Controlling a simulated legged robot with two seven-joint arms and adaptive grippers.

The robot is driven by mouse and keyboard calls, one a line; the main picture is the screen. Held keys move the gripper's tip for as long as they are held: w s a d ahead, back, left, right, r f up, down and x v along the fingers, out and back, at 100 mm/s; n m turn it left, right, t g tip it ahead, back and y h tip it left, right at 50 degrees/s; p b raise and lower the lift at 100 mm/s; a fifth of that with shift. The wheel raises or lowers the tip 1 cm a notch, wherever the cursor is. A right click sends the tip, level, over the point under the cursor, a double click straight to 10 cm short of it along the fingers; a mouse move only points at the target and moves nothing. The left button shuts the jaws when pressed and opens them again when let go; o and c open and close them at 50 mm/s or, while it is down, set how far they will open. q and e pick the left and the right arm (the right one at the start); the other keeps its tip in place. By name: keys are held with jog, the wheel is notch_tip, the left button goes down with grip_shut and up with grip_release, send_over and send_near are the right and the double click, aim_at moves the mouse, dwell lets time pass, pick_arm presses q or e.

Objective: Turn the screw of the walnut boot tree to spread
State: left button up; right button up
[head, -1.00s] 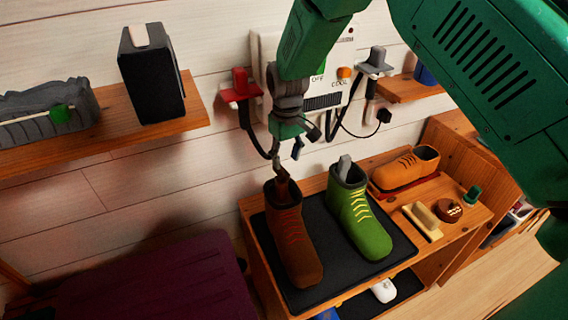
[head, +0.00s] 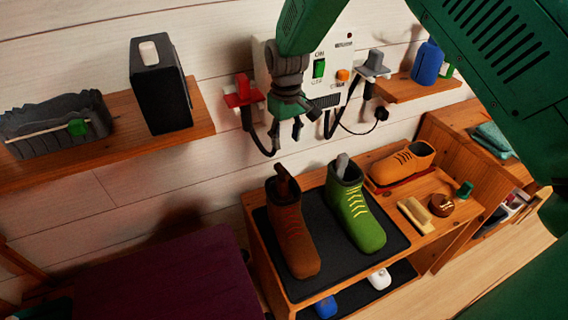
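A brown boot (head: 293,240) stands upright on the black mat (head: 313,275) of the wooden bench. The dark brown top of a boot tree (head: 282,181) sticks out of its opening; its screw is too small to make out, and the rest is hidden inside. A green boot (head: 357,215) with yellow laces stands to its right, with a grey piece (head: 342,164) in its opening. My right gripper (head: 286,136) hangs fingers down above the brown boot, apart from the boot tree. Its two fingers are spread, with nothing between them. My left gripper is out of view.
A white wall box (head: 345,62) with a green switch, and hoses on red and grey holders, are close behind my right gripper. An orange shoe (head: 403,162), a brush (head: 415,215) and a round tin (head: 441,205) lie right of the boots. A shelf with a dark box (head: 160,85) is at left.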

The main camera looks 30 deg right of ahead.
pick_arm(q)
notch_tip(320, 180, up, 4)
jog(key=p, duration=0.3)
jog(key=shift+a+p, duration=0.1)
jog(key=shift+p, duration=0.3)
pick_arm(e)
notch_tip(320, 180, up, 5)
jog(key=shift+a, duration=0.1)
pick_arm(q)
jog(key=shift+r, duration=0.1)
pick_arm(e)
jog(key=shift+a, duration=0.1)
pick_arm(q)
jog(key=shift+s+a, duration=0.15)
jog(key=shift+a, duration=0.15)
pick_arm(e)
notch_tip(320, 180, up, 12)
jog(key=shift+a, duration=0.35)
jog(key=shift+w, duration=0.1)
